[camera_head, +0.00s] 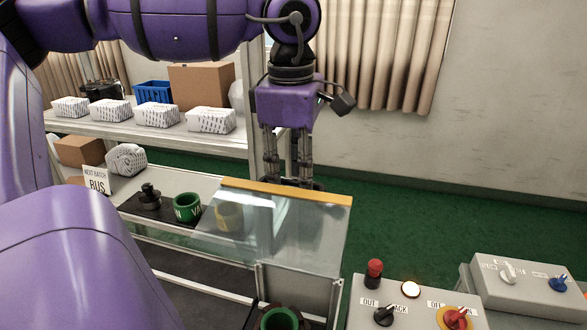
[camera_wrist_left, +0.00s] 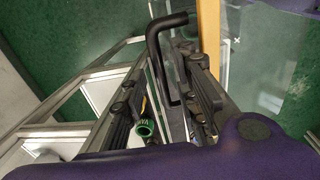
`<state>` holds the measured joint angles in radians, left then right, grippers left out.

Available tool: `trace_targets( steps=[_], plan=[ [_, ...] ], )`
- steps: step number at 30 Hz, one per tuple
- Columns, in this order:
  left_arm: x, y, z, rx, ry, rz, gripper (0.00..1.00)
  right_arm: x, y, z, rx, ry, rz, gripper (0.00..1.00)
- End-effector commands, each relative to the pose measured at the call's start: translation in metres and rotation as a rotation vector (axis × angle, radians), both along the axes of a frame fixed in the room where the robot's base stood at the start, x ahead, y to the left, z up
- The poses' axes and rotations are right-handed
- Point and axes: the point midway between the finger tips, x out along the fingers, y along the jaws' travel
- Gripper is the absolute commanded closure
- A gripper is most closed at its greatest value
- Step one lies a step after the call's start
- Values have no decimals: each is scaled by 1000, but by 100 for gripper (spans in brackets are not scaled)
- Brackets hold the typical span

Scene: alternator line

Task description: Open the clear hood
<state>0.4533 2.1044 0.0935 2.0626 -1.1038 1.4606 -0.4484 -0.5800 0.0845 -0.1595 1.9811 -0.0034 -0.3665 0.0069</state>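The clear hood (camera_head: 312,240) is a see-through box with a yellow bar (camera_head: 287,192) along its top far edge, at the middle of the head view. My left gripper (camera_head: 289,180) points down at the far side of that bar, its two fingers apart. In the left wrist view a black bent handle (camera_wrist_left: 155,48) beside the yellow bar (camera_wrist_left: 208,35) lies between the fingers of my left gripper (camera_wrist_left: 176,62). Contact between fingers and handle cannot be made out. My right gripper is not in view.
A green cup (camera_head: 187,207) and a dark part (camera_head: 149,195) stand left of the hood. A shelf (camera_head: 150,131) with white packages is behind left. Green floor (camera_head: 440,225) is clear at right.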

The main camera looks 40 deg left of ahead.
Motion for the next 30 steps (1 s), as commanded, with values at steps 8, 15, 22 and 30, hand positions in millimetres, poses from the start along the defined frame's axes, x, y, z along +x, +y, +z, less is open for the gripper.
trace_targets(
  steps=[8,15,22,30],
  plan=[
    [0,0,-2,-1,0,0,73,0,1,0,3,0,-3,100],
    [0,0,-1,-1,0,0,100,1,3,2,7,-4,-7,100],
    [0,0,-1,0,-1,0,100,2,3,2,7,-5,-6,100],
    [8,13,0,-2,-5,2,100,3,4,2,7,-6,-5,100]
  ],
)
